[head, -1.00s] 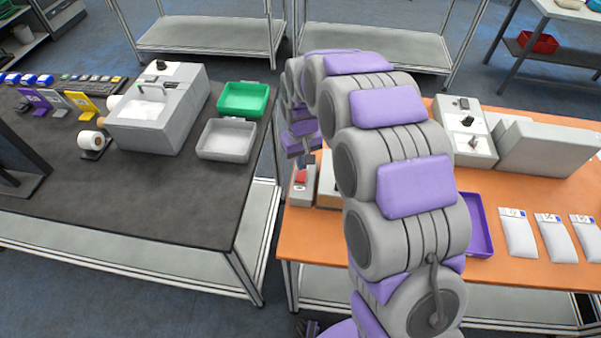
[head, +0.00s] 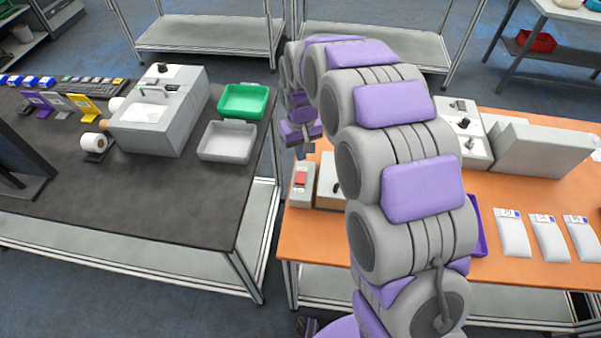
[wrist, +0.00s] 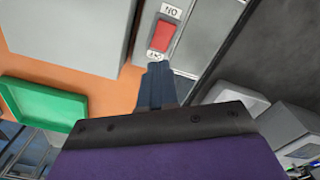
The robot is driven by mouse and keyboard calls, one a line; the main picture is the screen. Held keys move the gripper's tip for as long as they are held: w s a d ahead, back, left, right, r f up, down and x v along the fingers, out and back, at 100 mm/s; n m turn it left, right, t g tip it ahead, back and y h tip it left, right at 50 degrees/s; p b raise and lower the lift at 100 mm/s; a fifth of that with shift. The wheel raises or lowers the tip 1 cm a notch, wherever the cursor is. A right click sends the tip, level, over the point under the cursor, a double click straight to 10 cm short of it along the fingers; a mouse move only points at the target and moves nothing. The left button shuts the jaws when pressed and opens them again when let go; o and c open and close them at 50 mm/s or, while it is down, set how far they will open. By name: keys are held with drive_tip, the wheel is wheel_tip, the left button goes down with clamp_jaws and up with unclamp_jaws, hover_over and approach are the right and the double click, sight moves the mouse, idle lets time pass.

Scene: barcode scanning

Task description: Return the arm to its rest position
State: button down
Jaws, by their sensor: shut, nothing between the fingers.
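My arm arches up from the lower middle of the head view and bends down at its far end. My gripper (head: 301,152) hangs there above a grey switch box (head: 302,192) on the orange table's left edge. In the wrist view my gripper (wrist: 157,70) has its dark fingers together, with nothing held. The red rocker switch (wrist: 162,36) shows just beyond the fingertips, between its labels, and a gap from them is visible in the head view. My arm hides the middle of the orange table.
The orange table (head: 400,248) holds several white packets, grey machines and a purple tray (head: 479,240). The black table (head: 180,205) at left holds a grey machine, a green tray (head: 243,100) and a grey tray (head: 228,141). A narrow gap separates the tables.

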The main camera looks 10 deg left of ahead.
drive_tip(key=s+d+r+m, duration=0.2)
drive_tip(key=s+d+r, duration=0.3)
drive_tip(key=s+d, duration=0.35)
drive_tip(key=s+d+r+m, duration=0.1)
drive_tip(key=s+d+r, duration=0.4)
drive_tip(key=s+d, duration=0.3)
drive_tip(key=s+d+m+g, duration=0.1)
drive_tip(key=s+d, duration=0.3)
drive_tip(key=s, duration=0.5)
drive_tip(key=s+d+m, duration=0.2)
drive_tip(key=s+d, duration=0.2)
drive_tip(key=s, duration=0.5)
drive_tip(key=shift+d+r+m+g, duration=0.2)
drive_tip(key=shift+r+m+g, duration=0.1)
drive_tip(key=shift+g, duration=0.1)
drive_tip(key=shift+f, duration=0.1)
